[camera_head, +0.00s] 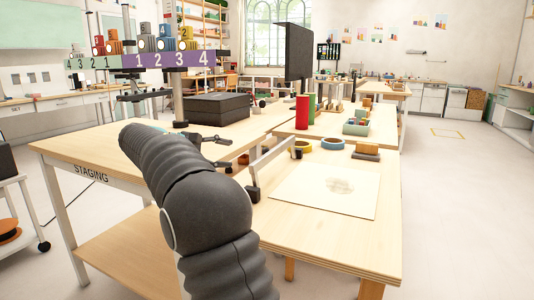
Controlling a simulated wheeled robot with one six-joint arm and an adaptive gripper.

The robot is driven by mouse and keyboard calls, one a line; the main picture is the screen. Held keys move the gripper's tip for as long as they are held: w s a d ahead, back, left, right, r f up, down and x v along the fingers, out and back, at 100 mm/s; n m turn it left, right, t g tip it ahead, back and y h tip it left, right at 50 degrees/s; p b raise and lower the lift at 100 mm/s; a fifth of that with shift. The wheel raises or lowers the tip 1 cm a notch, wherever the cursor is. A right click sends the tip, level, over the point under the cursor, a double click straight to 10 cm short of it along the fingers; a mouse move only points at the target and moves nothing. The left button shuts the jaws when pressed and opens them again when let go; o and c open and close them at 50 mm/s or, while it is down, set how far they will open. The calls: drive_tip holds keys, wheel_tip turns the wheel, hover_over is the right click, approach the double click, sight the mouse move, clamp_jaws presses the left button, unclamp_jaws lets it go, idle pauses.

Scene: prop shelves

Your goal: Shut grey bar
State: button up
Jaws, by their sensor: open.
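A light grey bar (272,157) shows at the middle of the staging table, beside the left edge of a pale square board (327,189). The bar slants up to the right and stands raised above the table. A dark foot or block (253,193) is at its near end, and a small dark part (297,153) hangs at its far end. My gripper (230,152) is open and empty, its dark fingers pointing right, just left of the bar. A gap shows between the fingertips and the bar; the exact depth is hard to tell.
A black box (217,109) sits behind my gripper. A numbered purple shelf (172,59) rises at the back left.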

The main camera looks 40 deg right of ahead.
sight(263, 152)
drive_tip(key=shift+h, duration=0.5)
drive_tip(key=x, duration=0.4)
drive_tip(key=w+x, duration=0.1)
drive_tip(key=x, duration=0.9)
drive_tip(key=shift+w+d+r, duration=0.15)
drive_tip(key=shift+w+r, duration=0.15)
drive_tip(key=shift+w, duration=0.05)
clamp_jaws()
